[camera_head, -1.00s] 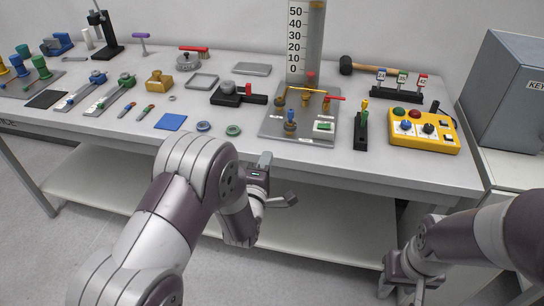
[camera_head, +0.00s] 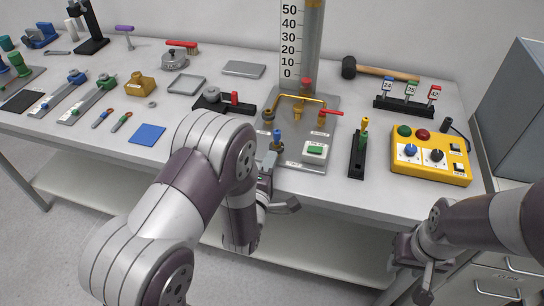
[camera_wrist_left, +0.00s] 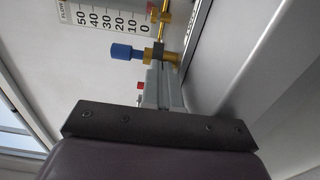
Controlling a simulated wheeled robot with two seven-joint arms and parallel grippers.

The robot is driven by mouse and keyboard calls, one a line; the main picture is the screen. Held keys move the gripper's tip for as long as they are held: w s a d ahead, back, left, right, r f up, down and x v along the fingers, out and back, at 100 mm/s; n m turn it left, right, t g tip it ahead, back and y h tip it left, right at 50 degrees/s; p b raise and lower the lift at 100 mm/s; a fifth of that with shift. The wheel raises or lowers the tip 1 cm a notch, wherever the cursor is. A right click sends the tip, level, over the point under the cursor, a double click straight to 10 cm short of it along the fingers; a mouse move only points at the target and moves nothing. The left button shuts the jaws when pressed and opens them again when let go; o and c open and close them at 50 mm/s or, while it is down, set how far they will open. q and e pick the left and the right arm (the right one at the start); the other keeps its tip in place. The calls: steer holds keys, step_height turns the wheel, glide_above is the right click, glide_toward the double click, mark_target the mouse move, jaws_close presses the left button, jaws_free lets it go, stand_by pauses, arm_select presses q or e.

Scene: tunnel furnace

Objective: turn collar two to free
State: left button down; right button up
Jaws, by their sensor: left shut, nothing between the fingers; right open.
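I cannot read a label that tells which part is collar two. A valve with a blue cap (camera_head: 278,139) stands upright on the front left of the gauge plate (camera_head: 293,160). It also shows in the left wrist view (camera_wrist_left: 122,52), with its brass body beside it. My left gripper (camera_head: 267,170) is at the table's front edge, just in front of this valve. Its fingers (camera_wrist_left: 160,88) are shut and empty, with tips close to the brass; contact is unclear. My right gripper (camera_head: 424,285) is open and low in front of the table at the right.
A brass pipe (camera_head: 298,98) and a red lever (camera_head: 331,112) stand behind the valve. A black holder (camera_head: 356,164) and a yellow control box (camera_head: 431,168) are to the right. Rails with blue and green knobs (camera_head: 105,81) lie at left. My left arm hides part of the table front.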

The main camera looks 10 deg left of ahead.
arm_select(q)
steer(key=shift+s, duration=0.1)
steer(key=shift+d+b, duration=0.3)
steer(key=shift+b, duration=0.05)
steer(key=shift+d, duration=0.1)
stand_by(1.1)
